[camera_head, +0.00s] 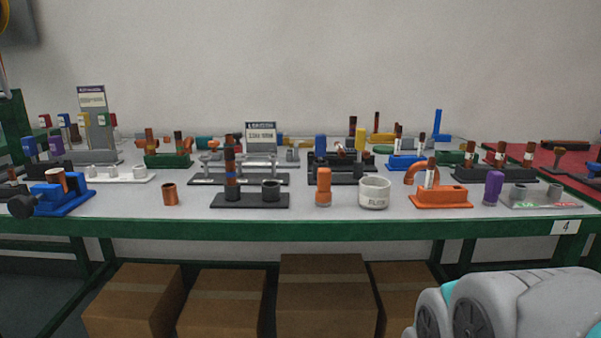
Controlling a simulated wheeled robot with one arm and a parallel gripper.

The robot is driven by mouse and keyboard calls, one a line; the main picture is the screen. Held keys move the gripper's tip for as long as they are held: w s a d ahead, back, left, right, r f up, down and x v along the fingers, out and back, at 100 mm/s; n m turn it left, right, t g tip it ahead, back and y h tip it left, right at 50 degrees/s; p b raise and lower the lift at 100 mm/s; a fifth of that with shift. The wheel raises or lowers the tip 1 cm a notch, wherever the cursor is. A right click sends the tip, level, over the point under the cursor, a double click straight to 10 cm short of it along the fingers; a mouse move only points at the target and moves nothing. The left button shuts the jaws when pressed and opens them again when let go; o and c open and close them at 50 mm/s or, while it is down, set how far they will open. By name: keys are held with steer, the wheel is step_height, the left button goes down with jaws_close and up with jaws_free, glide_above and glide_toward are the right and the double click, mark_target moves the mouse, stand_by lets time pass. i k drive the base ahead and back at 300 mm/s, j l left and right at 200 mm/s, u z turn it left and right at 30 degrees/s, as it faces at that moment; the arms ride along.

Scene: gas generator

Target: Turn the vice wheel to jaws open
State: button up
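A blue vice (62,200) sits at the near left corner of the grey table. Its dark round wheel (22,206) is at the vice's front left end, near the table's front edge. A short copper-coloured piece (56,177) with a white part beside it shows at the jaws; I cannot tell if the jaws touch it or how wide they stand. My arm shows only as grey and teal links at the bottom right, far from the vice. My gripper is out of view.
A copper cylinder (170,194) stands right of the vice. A white block with sockets (120,176) lies behind it. A black base (249,200), an orange bottle (323,187) and a white cup (374,193) line the front. Cardboard boxes (133,304) sit below the table's green front rail (300,229).

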mark_target(21, 207)
steer(key=u, duration=1.6)
